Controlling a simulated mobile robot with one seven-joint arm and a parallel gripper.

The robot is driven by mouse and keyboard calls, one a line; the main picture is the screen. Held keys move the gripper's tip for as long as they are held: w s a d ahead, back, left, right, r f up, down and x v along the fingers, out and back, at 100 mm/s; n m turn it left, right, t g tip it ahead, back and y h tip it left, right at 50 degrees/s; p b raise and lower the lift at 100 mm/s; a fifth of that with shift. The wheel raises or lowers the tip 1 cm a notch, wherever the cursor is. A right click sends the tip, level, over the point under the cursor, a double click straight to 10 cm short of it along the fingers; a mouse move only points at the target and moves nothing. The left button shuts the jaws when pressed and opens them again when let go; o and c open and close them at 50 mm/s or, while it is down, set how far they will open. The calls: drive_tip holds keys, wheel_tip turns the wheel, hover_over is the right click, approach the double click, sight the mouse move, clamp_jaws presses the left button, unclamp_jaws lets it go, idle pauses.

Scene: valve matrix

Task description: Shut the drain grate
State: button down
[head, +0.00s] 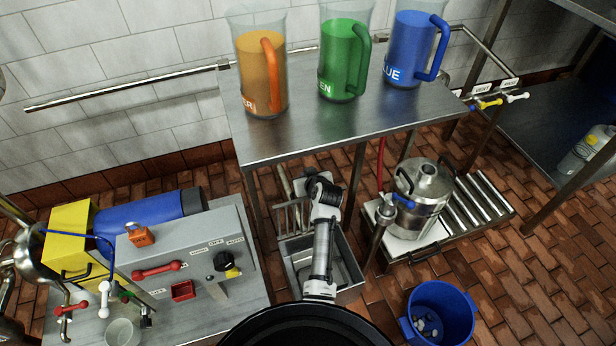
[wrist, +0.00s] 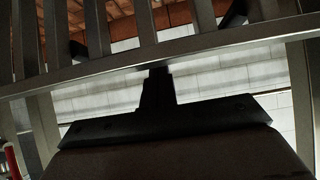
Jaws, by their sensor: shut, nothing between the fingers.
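The drain grate (head: 283,218) is a grey barred panel. In the head view it stands raised and tilted at the back left of the open metal drain basin (head: 347,262), under the steel table. In the wrist view its bars and a long rim (wrist: 105,70) cross the top of the picture. My gripper (wrist: 157,73) is shut and empty, with its dark fingertips at this rim. I cannot tell whether they touch it. In the head view my arm reaches over the basin and hides part of it, and the fingertips are not clear there.
The steel table (head: 300,130) above holds orange, green and blue jugs. A steel pot (head: 421,190) on a low roller stand is right of the basin. A blue bucket (head: 440,310) stands at front right. A grey control box (head: 190,250) is at left.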

drive_tip(key=shift+s+d+f, duration=0.2)
drive_tip(key=shift+s+d, duration=0.05)
drive_tip(key=shift+s, duration=0.45)
drive_tip(key=shift+s+d+f, duration=0.15)
drive_tip(key=shift+s+d, duration=0.05)
drive_tip(key=shift+s, duration=0.45)
drive_tip(key=shift+s, duration=0.2)
